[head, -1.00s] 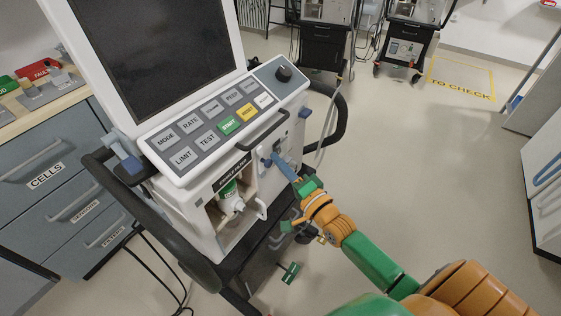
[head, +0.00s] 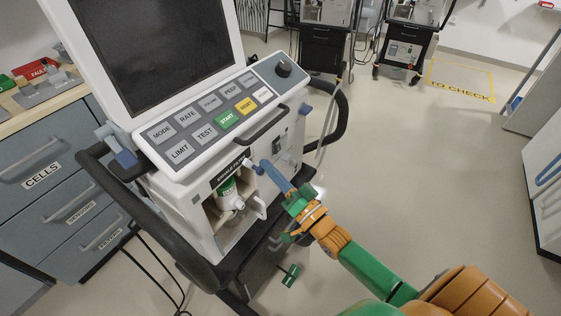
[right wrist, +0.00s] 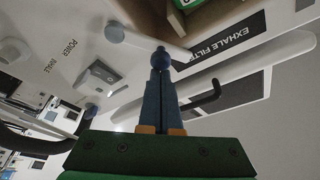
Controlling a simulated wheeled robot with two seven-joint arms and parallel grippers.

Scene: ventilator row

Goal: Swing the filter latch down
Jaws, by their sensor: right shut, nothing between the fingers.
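The green and white filter (head: 227,190) sits in the bay. My left gripper is out of view.
The ventilator's keypad (head: 215,112) and front handle (head: 265,125) are above the latch. A black rail (head: 150,225) runs around the cart. Drawers (head: 55,190) stand at left. Floor at right is clear.

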